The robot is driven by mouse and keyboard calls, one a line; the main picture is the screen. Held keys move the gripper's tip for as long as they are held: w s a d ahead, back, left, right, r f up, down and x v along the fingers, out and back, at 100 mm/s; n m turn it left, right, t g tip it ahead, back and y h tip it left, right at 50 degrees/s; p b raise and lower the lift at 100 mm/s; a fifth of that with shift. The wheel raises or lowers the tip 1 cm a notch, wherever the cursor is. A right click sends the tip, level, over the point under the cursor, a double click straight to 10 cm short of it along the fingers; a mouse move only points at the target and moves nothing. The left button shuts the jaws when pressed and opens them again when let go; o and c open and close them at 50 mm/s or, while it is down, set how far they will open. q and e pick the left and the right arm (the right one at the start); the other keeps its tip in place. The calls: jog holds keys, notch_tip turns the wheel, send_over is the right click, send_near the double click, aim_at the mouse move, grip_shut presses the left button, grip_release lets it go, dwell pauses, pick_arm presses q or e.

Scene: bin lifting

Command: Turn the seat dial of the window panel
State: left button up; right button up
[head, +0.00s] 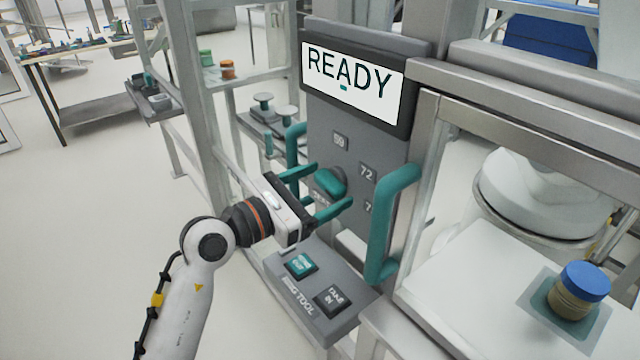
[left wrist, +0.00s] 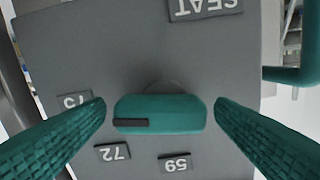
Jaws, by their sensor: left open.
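The window panel (head: 322,120) is a grey upright board under a screen (head: 352,85) reading "READY". Its seat dial is a teal knob (head: 331,181) on the panel front, ringed by number labels. My left gripper (head: 333,188) is open at the panel, its teal fingers on either side of the knob. In the left wrist view the seat dial (left wrist: 160,113) lies between the fingertips, with a gap on each side. A dark mark shows on the knob's left part, on the side of the 72 label (left wrist: 113,152). The SEAT label (left wrist: 203,7) appears upside down. My right gripper is not in view.
Teal handles flank the panel, the right one (head: 390,222) close to my gripper. A grey box with buttons (head: 318,290) sits below. A blue-lidded jar (head: 578,290) stands on the white surface at right. Shelving with small parts stands behind left.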

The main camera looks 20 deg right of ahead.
pick_arm(q)
jog(key=c, duration=1)
jog(key=shift+r+n+p, duration=0.15)
jog(key=shift+n+p, duration=0.25)
jog(key=shift+p, duration=0.25)
jog(key=n+p, duration=0.2)
jog(key=p, duration=0.1)
jog(key=n+p, duration=0.2)
jog(key=p, duration=0.1)
jog(key=n+p, duration=0.3)
jog(key=shift+r, duration=0.25)
jog(key=shift+f+n+p, duration=0.2)
jog(key=shift+n+p, duration=0.9)
jog(key=shift+p, duration=0.15)
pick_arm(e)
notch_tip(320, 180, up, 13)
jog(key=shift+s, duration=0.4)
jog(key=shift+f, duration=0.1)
pick_arm(q)
jog(key=o, duration=1)
jog(key=shift+w, duration=0.1)
